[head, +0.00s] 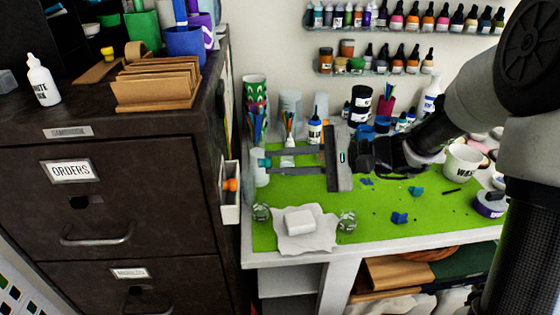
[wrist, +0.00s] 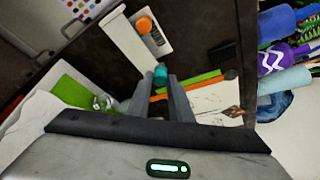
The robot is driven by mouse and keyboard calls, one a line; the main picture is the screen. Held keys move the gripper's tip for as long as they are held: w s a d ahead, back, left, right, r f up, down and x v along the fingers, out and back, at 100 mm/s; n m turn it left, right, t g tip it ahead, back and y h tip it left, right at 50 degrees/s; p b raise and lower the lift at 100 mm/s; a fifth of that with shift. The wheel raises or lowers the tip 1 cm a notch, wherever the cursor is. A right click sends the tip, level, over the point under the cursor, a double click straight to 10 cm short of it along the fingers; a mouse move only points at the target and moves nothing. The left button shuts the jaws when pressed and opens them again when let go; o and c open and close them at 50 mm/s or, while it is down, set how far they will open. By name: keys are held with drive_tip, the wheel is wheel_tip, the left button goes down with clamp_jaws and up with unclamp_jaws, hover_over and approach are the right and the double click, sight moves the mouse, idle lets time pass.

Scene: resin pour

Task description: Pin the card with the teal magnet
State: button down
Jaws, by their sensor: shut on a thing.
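My gripper (head: 262,162) reaches left toward the side of the dark filing cabinet. It is shut on the teal magnet (wrist: 160,75), which shows between the fingertips in the wrist view and as a small teal spot in the head view (head: 267,162). A pale printed card (wrist: 157,42) is at the cabinet side, with an orange magnet (wrist: 144,25) at its upper part. The orange magnet also shows in the head view (head: 230,184). Whether the teal magnet touches the cabinet, I cannot tell.
Papers with green and orange edges (wrist: 205,78) show beside the fingers. The green mat (head: 385,236) lies below, with cups and bottles behind. A white block (head: 299,220) sits on crumpled paper.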

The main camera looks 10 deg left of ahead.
drive_tip(key=s+a, duration=0.1)
drive_tip(key=a, duration=0.5)
drive_tip(key=shift+s, duration=0.2)
idle(0.9)
idle(0.4)
drive_tip(key=c, duration=1.5)
unclamp_jaws()
drive_tip(key=shift+c, duration=0.2)
drive_tip(key=shift+s+f, duration=0.1)
drive_tip(key=shift+s+f, duration=0.1)
drive_tip(key=shift+c, duration=0.4)
drive_tip(key=o, duration=0.3)
drive_tip(key=shift+d, duration=0.4)
drive_tip(key=shift+w+d+r, duration=0.1)
drive_tip(key=shift+w+d, duration=0.25)
drive_tip(key=shift+d, duration=0.65)
drive_tip(key=shift+w+d+r, duration=0.1)
drive_tip(key=shift+w+d, duration=0.2)
drive_tip(key=shift+d, duration=0.65)
drive_tip(key=shift+w+d, duration=0.35)
drive_tip(key=shift+d, duration=0.65)
